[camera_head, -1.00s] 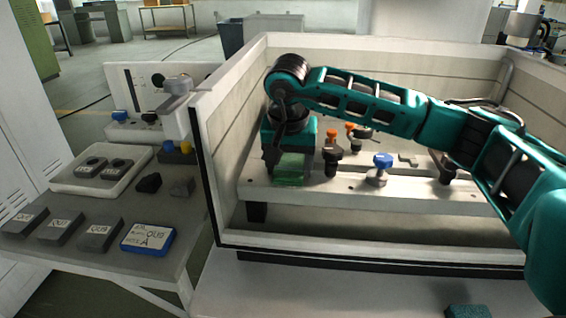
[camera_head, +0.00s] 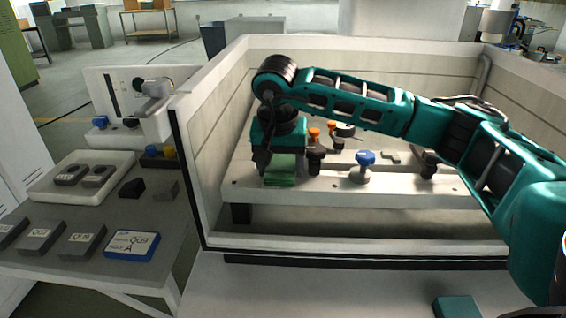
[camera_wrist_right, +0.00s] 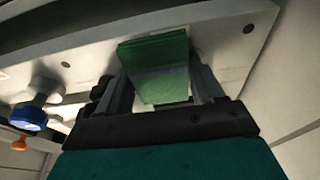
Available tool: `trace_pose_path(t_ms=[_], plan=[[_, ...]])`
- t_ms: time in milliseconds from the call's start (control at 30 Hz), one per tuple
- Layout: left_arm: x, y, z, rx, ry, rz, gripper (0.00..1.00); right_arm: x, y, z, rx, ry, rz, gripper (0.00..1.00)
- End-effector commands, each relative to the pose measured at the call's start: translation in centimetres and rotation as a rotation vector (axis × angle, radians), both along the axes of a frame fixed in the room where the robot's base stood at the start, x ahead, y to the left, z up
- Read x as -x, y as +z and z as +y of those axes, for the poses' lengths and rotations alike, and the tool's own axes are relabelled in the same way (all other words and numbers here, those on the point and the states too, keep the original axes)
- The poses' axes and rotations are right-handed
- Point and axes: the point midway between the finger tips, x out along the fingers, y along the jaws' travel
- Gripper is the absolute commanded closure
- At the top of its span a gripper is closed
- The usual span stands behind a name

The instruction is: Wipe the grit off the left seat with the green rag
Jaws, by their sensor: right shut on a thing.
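My right gripper (camera_head: 279,170) points down at the left end of the pale bench plate (camera_head: 405,186) inside the open tank. It is shut on the green rag (camera_head: 282,176), a folded block. In the right wrist view the rag (camera_wrist_right: 158,70) sits between the two fingers, against or just over the plate; I cannot tell whether it touches. The left seat cannot be made out; the rag and gripper cover that end of the plate. No grit can be told. My left gripper is not in view.
Right of the rag stand orange-topped clamps (camera_head: 314,135) and a blue-knobbed post (camera_head: 365,160). The tank's front wall (camera_head: 350,248) and left wall (camera_head: 196,150) enclose the plate. A side table at left holds a tray (camera_head: 115,184), dark blocks and a blue-edged label plate (camera_head: 131,245).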

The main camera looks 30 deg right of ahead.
Motion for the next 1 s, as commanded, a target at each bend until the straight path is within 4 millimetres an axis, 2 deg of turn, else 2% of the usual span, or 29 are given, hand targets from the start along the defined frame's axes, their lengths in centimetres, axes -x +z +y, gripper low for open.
trace_pose_path(t_ms=[633, 1000], plan=[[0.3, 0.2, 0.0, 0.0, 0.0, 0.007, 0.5, -2.6, 0.1, 3.9, -0.009, 0.015, -0.007, 0.57], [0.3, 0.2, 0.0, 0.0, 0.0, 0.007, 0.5, -2.8, 0.3, 4.1, -0.008, 0.013, -0.01, 0.57]])
